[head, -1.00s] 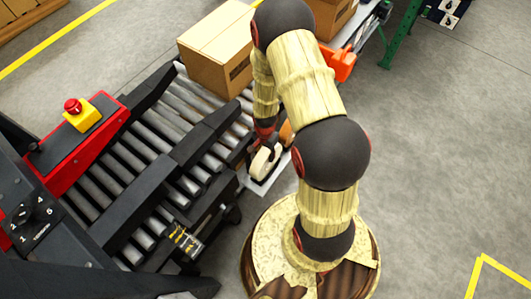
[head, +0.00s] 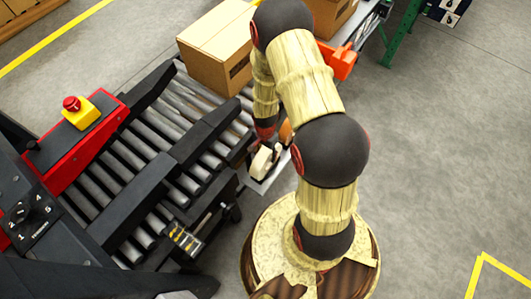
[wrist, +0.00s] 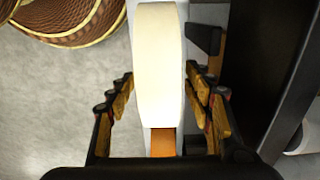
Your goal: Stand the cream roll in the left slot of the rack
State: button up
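The cream roll (head: 262,162) is at my gripper, above a pale plate beside the conveyor. In the wrist view the roll (wrist: 159,60) appears edge-on, running down the middle between my gripper's fingers (wrist: 159,80).
The roller conveyor (head: 150,150) with black guide rails lies close on the left. A cardboard box (head: 215,45) stands at its far end. An orange object (head: 286,132) is just behind my gripper. Grey floor on the right is clear.

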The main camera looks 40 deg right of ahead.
jog(key=shift+o, duration=0.4)
jog(key=shift+s, duration=0.1)
notch_tip(320, 180, up, 12)
jog(key=shift+f, duration=0.1)
dwell(0.5)
jog(key=shift+s+a+n, duration=0.15)
jog(key=shift+n, duration=0.35)
jog(key=s+a+r+n+t+p, duration=0.2)
jog(key=s+a+r+n, duration=0.2)
jog(key=r, duration=1.1)
jog(key=s+a+r+n+t+p, duration=0.2)
jog(key=s+a+r+n, duration=0.1)
jog(key=r, duration=1.2)
jog(key=s+a+r+n+t+p, duration=0.1)
jog(key=s+a+r+n+p, duration=0.2)
jog(key=r, duration=1.2)
jog(key=s+a+n, duration=0.1)
jog(key=n, duration=0.2)
jog(key=shift+s+a+t, duration=0.3)
jog(key=shift+s+t, duration=0.05)
jog(key=shift+t, duration=0.05)
jog(key=shift+d, duration=0.1)
